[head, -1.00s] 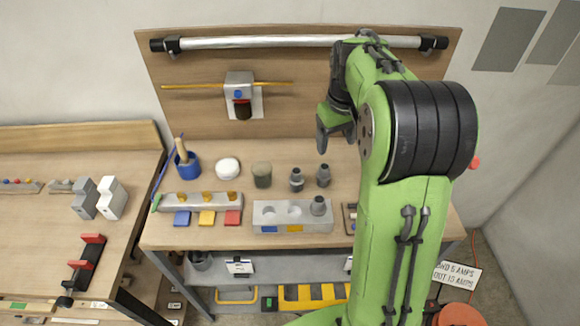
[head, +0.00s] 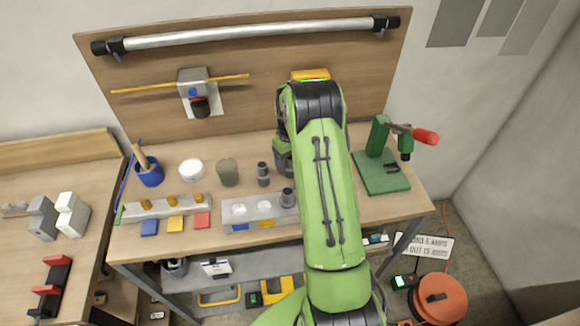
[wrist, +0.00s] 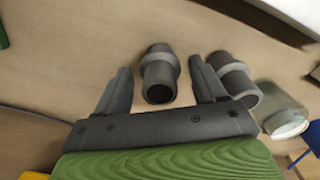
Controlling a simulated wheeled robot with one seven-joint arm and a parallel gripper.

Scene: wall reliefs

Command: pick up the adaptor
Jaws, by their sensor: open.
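A grey stepped adaptor (wrist: 159,75) stands between the spread fingers of my gripper (wrist: 160,68) in the wrist view, with its round opening towards the camera. The fingers do not appear to press on it. A second grey adaptor (wrist: 237,82) stands just outside the right finger and is partly covered by it. In the head view this second adaptor (head: 263,174) stands beside a jar, while my arm hides the one between the fingers. A third grey fitting (head: 287,197) sits in a grey block (head: 262,209) in front.
A murky jar (head: 228,172), a white round pot (head: 191,169) and a blue cup (head: 150,172) stand to the left. A green press (head: 382,170) with a red handle stands right. A pipe (head: 250,32) spans the backboard.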

